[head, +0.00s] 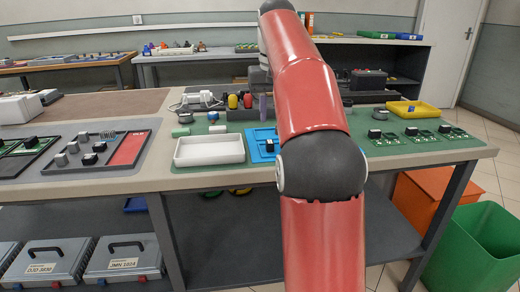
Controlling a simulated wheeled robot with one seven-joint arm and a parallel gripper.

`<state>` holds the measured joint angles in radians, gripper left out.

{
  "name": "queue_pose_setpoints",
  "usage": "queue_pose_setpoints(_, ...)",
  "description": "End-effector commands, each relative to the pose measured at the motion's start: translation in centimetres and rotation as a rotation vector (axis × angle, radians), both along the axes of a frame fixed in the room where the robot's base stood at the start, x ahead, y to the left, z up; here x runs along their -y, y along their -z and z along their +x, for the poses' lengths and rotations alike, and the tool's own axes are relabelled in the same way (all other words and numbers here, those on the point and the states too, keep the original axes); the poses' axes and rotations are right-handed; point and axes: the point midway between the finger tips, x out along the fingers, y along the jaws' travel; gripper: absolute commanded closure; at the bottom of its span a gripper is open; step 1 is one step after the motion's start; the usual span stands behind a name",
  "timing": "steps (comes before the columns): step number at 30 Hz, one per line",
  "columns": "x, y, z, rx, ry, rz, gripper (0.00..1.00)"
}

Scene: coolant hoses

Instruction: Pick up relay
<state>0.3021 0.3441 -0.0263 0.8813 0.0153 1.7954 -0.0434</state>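My red and dark grey arm reaches up from the bottom over the workbench. It covers the middle of the bench, and no gripper fingers show. Which thing is the relay I cannot tell for certain. A small black block (269,146) sits on a blue holder (262,155) just left of my arm, and the arm hides the holder's right part. More small black blocks stand on green boards (411,141) at the right of the bench. Nothing in view shows whether anything is held.
A white tray (209,151) lies empty at the front left of the blue holder. A yellow tray (413,108) stands at the back right. A grey tray with several parts (80,155) is at the left. A green bin (478,249) stands on the floor at right.

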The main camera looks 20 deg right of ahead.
Motion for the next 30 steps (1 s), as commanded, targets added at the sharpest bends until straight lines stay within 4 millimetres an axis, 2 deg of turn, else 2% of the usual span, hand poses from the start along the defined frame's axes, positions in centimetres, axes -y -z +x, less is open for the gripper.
queue_pose_setpoints(18,-0.1,7.4,0.7,-0.002,0.002,0.001,0.71)
queue_pose_setpoints(27,-0.1,7.7,0.8,0.0,0.002,0.0,0.71)
queue_pose_setpoints(30,-0.1,7.7,0.8,0.0,0.002,0.0,0.84)
